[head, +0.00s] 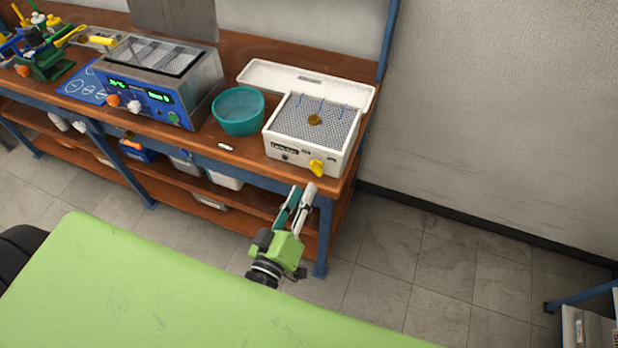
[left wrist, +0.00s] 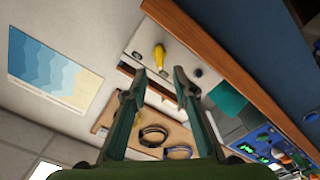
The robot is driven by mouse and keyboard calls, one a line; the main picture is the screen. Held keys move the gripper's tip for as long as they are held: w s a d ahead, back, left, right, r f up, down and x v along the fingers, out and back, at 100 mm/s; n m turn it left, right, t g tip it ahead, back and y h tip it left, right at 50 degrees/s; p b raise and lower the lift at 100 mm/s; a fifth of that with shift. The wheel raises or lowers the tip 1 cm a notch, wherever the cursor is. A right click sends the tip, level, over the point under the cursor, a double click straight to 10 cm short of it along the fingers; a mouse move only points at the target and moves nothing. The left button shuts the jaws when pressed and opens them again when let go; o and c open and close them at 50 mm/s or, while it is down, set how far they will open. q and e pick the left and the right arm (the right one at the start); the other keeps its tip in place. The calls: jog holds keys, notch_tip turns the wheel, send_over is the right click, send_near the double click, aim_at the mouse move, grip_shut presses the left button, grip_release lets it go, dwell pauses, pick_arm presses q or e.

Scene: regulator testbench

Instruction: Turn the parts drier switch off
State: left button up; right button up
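The parts drier (head: 309,150) is a white box with a perforated top and its lid open behind. It stands at the right end of the wooden bench. Its yellow switch knob (head: 316,167) is at the lower right of the front panel. In the left wrist view the knob (left wrist: 159,57) shows on the white panel (left wrist: 141,38), beyond the fingertips. My left gripper (head: 303,187) is open and empty, just in front of and below the knob, apart from it. It also shows in the left wrist view (left wrist: 160,77). My right gripper is not in view.
A teal bowl (head: 239,112) stands left of the drier, and a blue-fronted machine (head: 145,100) stands further left. The bench's front edge (head: 240,158) runs below the drier. A lower shelf holds bins (head: 224,180).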

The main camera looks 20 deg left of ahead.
pick_arm(q)
jog(key=s, duration=0.5)
dwell(0.4)
jog(key=s+f+m+g+h+b, duration=0.1)
jog(key=s+f+m+g, duration=0.25)
jog(key=f, duration=1.15)
jog(key=s+f+m+g+h+b, duration=0.1)
jog(key=s+f+m+g, duration=0.3)
jog(key=f, duration=1.1)
jog(key=s+a+f+m+g+y, duration=0.1)
jog(key=s+a+f+g, duration=0.1)
jog(key=s+f, duration=0.4)
jog(key=s+a+f+g, duration=0.3)
jog(key=s+f+g, duration=0.1)
jog(key=s+f, duration=0.3)
jog(key=s+a+f+m+g+y+b, duration=0.1)
jog(key=s+a+f+g, duration=0.1)
jog(key=s+f, duration=0.5)
jog(key=s+g, duration=0.1)
jog(key=s, duration=0.2)
jog(key=shift+a+m+y, duration=0.3)
jog(key=shift+a+m, duration=0.05)
jog(key=shift+g, duration=0.25)
